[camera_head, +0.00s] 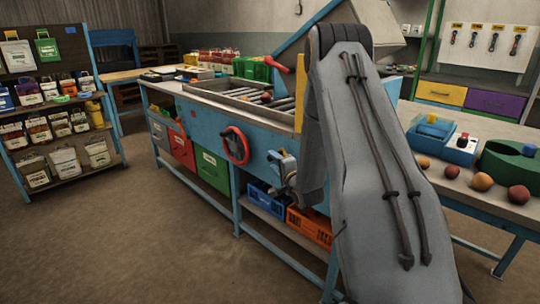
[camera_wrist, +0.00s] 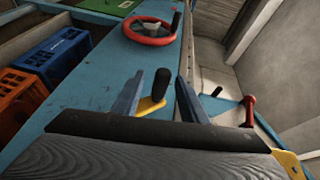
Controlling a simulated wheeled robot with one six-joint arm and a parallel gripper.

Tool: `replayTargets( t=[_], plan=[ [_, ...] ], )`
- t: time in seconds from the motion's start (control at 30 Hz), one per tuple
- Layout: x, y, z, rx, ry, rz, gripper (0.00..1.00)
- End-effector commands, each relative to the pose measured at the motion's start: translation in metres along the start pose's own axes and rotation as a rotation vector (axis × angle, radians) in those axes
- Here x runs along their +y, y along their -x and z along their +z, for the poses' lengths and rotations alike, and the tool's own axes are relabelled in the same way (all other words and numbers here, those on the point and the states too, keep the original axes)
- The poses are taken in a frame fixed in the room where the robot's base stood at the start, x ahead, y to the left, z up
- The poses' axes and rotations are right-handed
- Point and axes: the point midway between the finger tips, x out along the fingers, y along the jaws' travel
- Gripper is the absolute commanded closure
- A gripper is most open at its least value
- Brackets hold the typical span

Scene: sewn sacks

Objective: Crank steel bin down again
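A red handwheel (camera_head: 235,146) is mounted on the blue front panel of the bench; it also shows in the wrist view (camera_wrist: 149,30), with a black knob. My gripper (camera_head: 283,168) is close to that panel, right of the wheel. In the wrist view its two fingers (camera_wrist: 159,94) are apart. A black knob (camera_wrist: 158,82) on a yellow arm (camera_wrist: 150,107) shows between them; I cannot tell whether they touch it. A tilted bin with a blue-grey side (camera_head: 312,30) stands above the bench, perhaps the steel bin; my arm hides part of it.
A red-handled lever (camera_head: 277,65) sits on the bench top; another red handle (camera_wrist: 249,110) shows in the wrist view. A blue crate (camera_head: 267,199) and an orange crate (camera_head: 310,226) lie on the lower shelf. The floor at front left is clear.

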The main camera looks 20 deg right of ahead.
Motion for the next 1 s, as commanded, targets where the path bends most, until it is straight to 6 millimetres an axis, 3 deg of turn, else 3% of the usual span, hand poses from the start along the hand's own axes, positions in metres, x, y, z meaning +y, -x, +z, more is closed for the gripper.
replayTargets(
  t=[0.27, 0.7, 1.0],
  plan=[
    [0.002, -0.004, -0.013, -0.005, -0.113, -0.108, 0.61],
    [-0.005, -0.064, -0.012, -0.006, -0.113, -0.108, 0.61],
    [-0.006, -0.078, -0.013, -0.004, -0.113, -0.107, 0.61]
  ],
)
